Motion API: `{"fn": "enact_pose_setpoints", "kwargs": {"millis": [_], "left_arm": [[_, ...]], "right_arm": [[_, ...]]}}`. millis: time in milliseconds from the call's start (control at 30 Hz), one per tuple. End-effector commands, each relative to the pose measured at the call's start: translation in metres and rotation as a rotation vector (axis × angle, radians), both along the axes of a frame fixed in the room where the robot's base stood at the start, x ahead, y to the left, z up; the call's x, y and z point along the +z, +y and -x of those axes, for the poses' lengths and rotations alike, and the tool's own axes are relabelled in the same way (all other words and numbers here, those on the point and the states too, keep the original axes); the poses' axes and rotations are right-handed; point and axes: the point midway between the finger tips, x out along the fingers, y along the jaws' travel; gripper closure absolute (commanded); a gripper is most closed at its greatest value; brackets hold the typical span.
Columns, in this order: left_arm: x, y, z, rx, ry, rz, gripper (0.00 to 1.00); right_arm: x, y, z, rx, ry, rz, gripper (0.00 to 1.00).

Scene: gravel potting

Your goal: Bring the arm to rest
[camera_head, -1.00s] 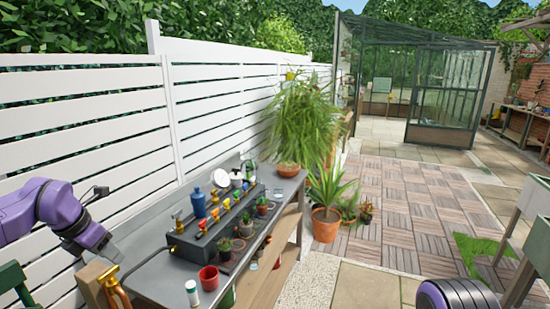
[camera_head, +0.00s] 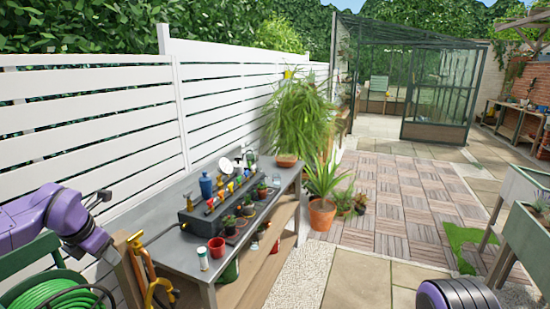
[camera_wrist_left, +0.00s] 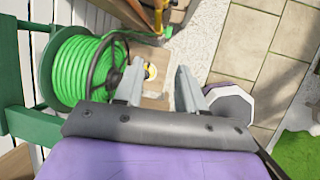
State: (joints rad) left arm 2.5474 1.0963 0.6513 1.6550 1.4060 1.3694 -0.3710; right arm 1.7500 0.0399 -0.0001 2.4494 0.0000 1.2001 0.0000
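My left arm (camera_head: 50,215) comes in from the left in the head view, bent with its wrist pointing down beside the near end of the workbench (camera_head: 165,240). The fingers of my left gripper are not clearly seen there. In the left wrist view my left gripper (camera_wrist_left: 158,88) shows two grey fingers standing apart with nothing between them. My right gripper is not in view.
A green hose reel (camera_head: 62,292) stands close beside my left arm; it also shows in the left wrist view (camera_wrist_left: 75,68). A blue bottle (camera_head: 206,186), a red pot (camera_head: 216,248) and several small plants stand on the bench. Paving to the right is open.

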Motion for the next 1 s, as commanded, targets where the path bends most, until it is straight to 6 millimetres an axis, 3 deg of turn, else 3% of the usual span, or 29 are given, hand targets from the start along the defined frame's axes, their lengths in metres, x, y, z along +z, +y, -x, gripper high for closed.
{"fn": "enact_pose_setpoints", "kwargs": {"millis": [167, 267, 433, 567, 667, 800, 900, 1000], "left_arm": [[-0.027, -0.004, 0.000, -0.058, -0.005, -0.209, 0.61], [-0.059, -0.012, 0.002, -0.143, 0.008, -0.384, 0.61], [-0.125, -0.035, 0.016, -0.366, 0.037, -0.666, 0.61], [-0.195, -0.062, 0.046, -0.645, 0.071, -0.867, 0.61], [-0.255, -0.084, 0.087, -0.924, 0.103, -0.979, 0.61], [-0.328, -0.108, 0.162, -1.316, 0.154, -1.031, 0.61], [-0.369, -0.117, 0.226, -1.588, 0.207, -1.012, 0.61], [-0.397, -0.115, 0.286, -1.815, 0.275, -0.968, 0.61]], "right_arm": [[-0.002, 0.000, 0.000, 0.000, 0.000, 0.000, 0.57], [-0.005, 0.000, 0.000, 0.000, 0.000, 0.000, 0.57], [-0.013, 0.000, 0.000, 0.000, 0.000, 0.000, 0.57], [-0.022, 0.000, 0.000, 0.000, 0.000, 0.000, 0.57], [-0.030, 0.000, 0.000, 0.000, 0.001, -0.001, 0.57], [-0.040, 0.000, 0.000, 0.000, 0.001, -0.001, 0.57], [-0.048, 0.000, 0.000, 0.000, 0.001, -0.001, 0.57], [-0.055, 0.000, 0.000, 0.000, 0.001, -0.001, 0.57]]}}
